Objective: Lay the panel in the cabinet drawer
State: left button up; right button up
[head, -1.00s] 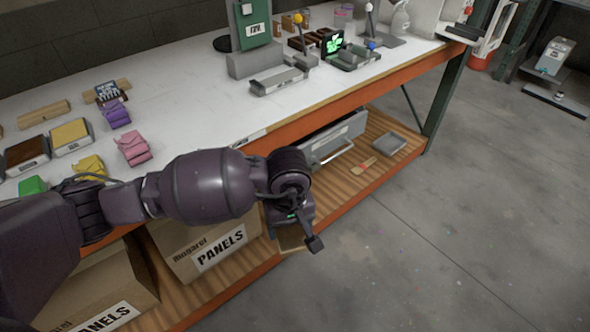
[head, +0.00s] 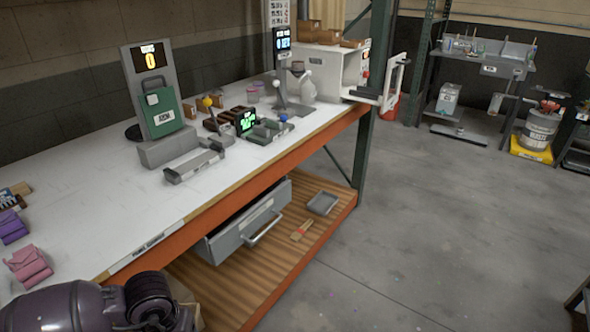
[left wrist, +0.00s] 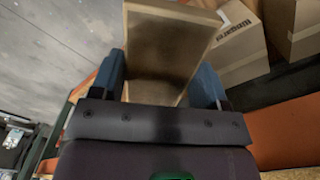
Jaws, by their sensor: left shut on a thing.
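My left gripper (left wrist: 160,82) is shut on a flat brown panel (left wrist: 168,42), which sticks out between the two blue-grey fingers in the left wrist view. In the head view my left arm is at the lower left edge, and its fingers are mostly cut off or hidden. The grey cabinet drawer (head: 262,216) with a bar handle is under the bench top, on the wooden lower shelf. A dark gap shows behind its front; how far it is open is hard to tell. The panel is apart from the drawer. My right gripper is not in view.
A flat grey tray (head: 322,203) and a small brush-like thing (head: 300,231) lie on the shelf right of the drawer. The bench's orange front beam (head: 225,192) runs above it. Cardboard boxes (left wrist: 238,42) show in the left wrist view. The floor in front is clear.

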aim_at(368, 90)
jog(key=i+l, duration=0.25)
jog(key=l, duration=0.25)
jog(key=i+l+u, duration=0.15)
jog(key=i+l, duration=0.15)
jog(key=l, duration=0.2)
jog(key=i+l, duration=0.25)
jog(key=l, duration=0.3)
jog(key=i+l+u, duration=0.1)
jog(key=l, duration=0.45)
jog(key=i+l, duration=0.35)
jog(key=l, duration=0.2)
jog(key=i+l+u, duration=0.15)
jog(key=l, duration=0.4)
jog(key=i+l, duration=0.25)
jog(key=l, duration=0.35)
jog(key=i+l+u, duration=0.1)
jog(key=l, duration=0.5)
jog(key=i+l, duration=0.1)
jog(key=l, duration=0.35)
jog(key=i+l, duration=0.15)
jog(key=l, duration=0.35)
jog(key=i+l+u, duration=0.1)
jog(key=l, duration=0.35)
